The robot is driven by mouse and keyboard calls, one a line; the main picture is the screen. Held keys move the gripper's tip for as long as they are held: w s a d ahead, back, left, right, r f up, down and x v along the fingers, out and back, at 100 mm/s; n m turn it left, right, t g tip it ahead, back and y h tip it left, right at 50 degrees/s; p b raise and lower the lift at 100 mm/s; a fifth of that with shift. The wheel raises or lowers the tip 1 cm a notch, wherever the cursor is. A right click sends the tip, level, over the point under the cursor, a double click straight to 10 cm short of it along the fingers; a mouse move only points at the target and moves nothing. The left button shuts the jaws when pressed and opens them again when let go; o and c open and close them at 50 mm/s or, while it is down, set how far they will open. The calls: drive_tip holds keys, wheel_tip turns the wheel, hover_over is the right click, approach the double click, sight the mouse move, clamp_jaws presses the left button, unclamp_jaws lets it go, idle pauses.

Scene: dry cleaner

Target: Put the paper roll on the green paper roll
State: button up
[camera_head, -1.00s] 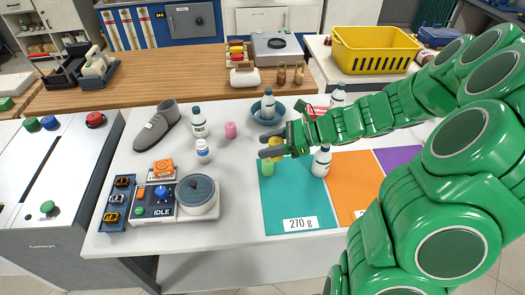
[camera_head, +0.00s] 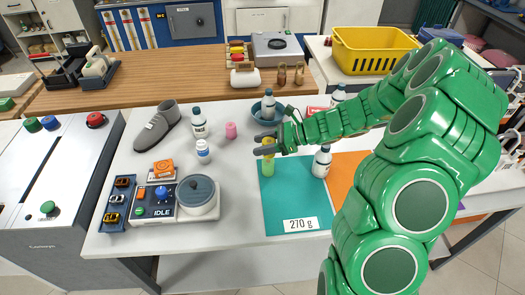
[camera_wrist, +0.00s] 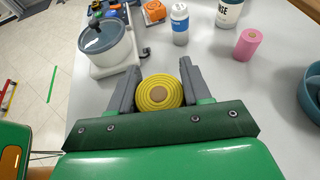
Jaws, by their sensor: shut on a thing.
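My gripper (camera_head: 266,145) is shut on a yellow paper roll (camera_wrist: 160,91). The wrist view shows the roll's round end, with a brown core, between the two grey fingers. In the head view the yellow roll (camera_head: 268,153) is partly covered by the fingers. The green paper roll (camera_head: 268,169) stands upright on the teal mat near its left back corner, directly below the yellow roll in the picture. I cannot tell whether the two rolls touch. The green roll is hidden in the wrist view.
A pink roll (camera_head: 231,130) and white bottles (camera_head: 203,151) stand to the left. A bottle (camera_head: 322,162) stands on the teal mat (camera_head: 290,202), right of the green roll. A blue bowl (camera_head: 257,109) is behind my gripper. A lidded pot (camera_head: 197,196) stands left of the mat.

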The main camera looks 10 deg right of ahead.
drive_tip(key=shift+w+f, duration=0.2)
drive_tip(key=shift+f, duration=1.5)
drive_tip(key=shift+f, duration=0.1)
drive_tip(key=o, duration=1.1)
drive_tip(key=shift+c, duration=0.2)
